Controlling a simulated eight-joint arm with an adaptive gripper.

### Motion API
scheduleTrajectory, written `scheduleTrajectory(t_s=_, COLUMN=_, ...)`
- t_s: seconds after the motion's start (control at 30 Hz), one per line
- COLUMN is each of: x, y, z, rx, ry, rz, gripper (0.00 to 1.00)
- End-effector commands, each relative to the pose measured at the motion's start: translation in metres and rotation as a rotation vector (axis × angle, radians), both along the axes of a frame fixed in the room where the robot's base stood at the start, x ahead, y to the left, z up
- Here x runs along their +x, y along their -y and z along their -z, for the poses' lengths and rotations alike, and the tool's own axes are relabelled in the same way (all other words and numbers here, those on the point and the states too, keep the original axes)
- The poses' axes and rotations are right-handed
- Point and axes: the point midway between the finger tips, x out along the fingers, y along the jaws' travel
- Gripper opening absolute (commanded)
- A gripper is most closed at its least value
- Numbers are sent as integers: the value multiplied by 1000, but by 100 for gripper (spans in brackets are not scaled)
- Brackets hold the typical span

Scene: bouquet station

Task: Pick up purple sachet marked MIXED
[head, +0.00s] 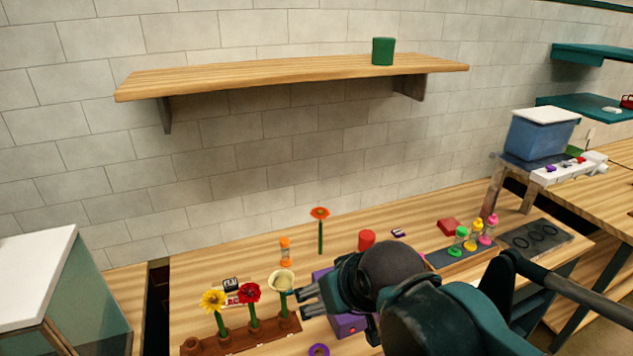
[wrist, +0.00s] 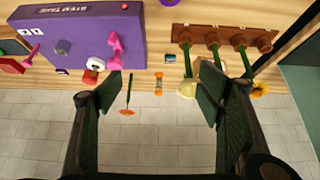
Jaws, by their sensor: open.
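A small dark purple packet with a pale mark (head: 398,232) lies on the bench near the wall, right of a red cylinder. A small purple piece (wrist: 62,71) beyond the box edge in the wrist view looks like the same packet. Its lettering is too small to read, so I cannot confirm MIXED. My gripper (head: 307,292) is over the bench beside the pale flower, left of and nearer than the packet. In the wrist view my gripper (wrist: 160,85) has its fingers wide apart with nothing held between them.
A purple box (wrist: 75,35) stands below my wrist, largely hidden by it in the head view. The flower rack (head: 245,335) is at left. An orange hourglass (head: 285,250), an orange flower (head: 320,230) and the red cylinder (head: 367,240) stand behind. A shelf (head: 290,75) hangs above.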

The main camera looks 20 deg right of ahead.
Motion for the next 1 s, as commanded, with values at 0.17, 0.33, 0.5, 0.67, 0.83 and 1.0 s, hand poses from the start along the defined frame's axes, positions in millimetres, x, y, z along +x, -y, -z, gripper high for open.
scheduleTrajectory(t_s=0.17, x=0, y=0, z=0, rx=0, ry=0, rz=0, gripper=45)
scheduleTrajectory(t_s=0.33, x=0, y=0, z=0, rx=0, ry=0, rz=0, gripper=45)
scheduleTrajectory(t_s=0.5, x=1, y=0, z=-1, rx=1, ry=-1, rz=2, gripper=45)
scheduleTrajectory(t_s=0.67, x=6, y=3, z=-5, rx=7, ry=-8, rz=17, gripper=45)
scheduleTrajectory(t_s=0.83, x=19, y=10, z=-14, rx=24, ry=-25, rz=58, gripper=45)
scheduleTrajectory(t_s=1.0, x=39, y=22, z=-26, rx=49, ry=-52, rz=121, gripper=45)
